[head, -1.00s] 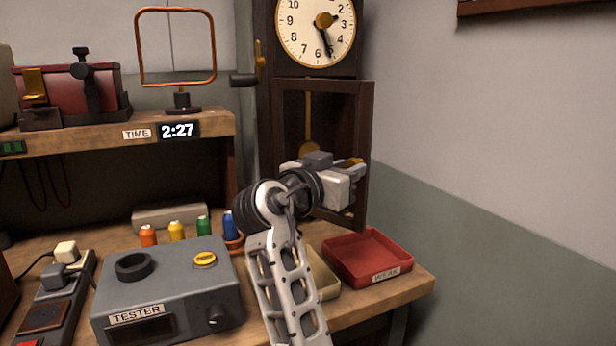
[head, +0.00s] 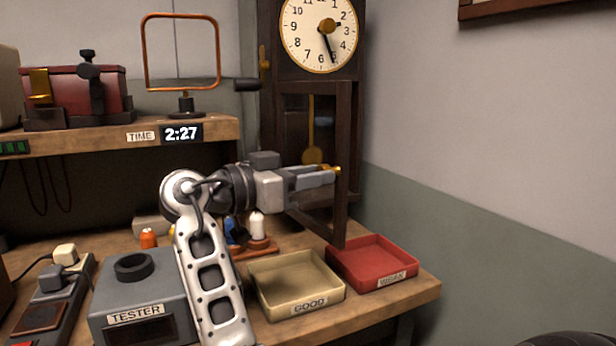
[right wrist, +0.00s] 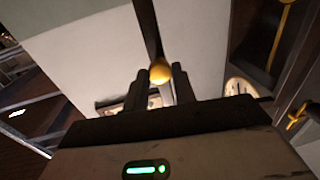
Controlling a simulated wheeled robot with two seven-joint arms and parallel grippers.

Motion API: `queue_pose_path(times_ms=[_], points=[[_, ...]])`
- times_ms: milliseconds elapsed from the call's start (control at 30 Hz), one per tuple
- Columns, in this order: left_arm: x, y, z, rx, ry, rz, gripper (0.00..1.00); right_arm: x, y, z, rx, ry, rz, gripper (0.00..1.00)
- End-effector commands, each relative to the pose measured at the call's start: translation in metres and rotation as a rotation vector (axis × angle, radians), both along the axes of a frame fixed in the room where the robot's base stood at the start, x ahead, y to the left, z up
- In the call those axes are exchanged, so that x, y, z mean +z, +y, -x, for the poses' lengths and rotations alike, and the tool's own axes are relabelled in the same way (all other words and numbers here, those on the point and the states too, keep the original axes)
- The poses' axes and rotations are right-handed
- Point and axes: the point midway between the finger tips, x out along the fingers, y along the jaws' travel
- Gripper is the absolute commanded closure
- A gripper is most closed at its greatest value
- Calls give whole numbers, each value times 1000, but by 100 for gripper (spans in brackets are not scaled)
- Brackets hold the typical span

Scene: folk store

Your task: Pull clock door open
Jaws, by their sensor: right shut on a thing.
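The tall dark clock stands at the back in the head view, its white face (head: 319,34) above the case. Its framed door (head: 343,215) stands ajar, swung out from the case toward me. A gold pendulum (head: 312,154) shows through the door frame. My right gripper (head: 332,173) is shut on the door's gold knob (head: 338,169). In the right wrist view the round knob (right wrist: 160,72) sits between the two fingers, with the door's dark edge (right wrist: 147,28) behind it. My left gripper is not in view.
Below the door are a beige GOOD tray (head: 262,300) and a red WEAK tray (head: 345,279). A grey tester box (head: 125,320) stands at left on the bench. A shelf (head: 80,139) holds a wire loop (head: 146,55). The space right of the clock is open.

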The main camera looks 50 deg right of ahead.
Motion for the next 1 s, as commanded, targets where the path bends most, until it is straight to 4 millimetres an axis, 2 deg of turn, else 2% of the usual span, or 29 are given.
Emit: queue_pose_path(times_ms=[100, 133, 200, 467, 633, 767, 1000], points=[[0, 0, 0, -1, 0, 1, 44, 1, 0, 0, -1, -1, 1, 100], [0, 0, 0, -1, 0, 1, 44, 1, 0, 0, 0, -1, 1, 71], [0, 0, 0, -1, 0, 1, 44, 1, 0, 0, 0, -1, 1, 51], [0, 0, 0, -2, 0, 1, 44, 0, 0, 0, 2, -2, 1, 51], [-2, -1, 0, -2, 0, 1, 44, -1, 11, -4, 3, 0, -1, 51], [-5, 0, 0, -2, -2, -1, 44, -1, 33, -11, 5, 0, -1, 51], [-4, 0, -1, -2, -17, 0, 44, -1, 90, -28, 5, 0, 0, 51]])
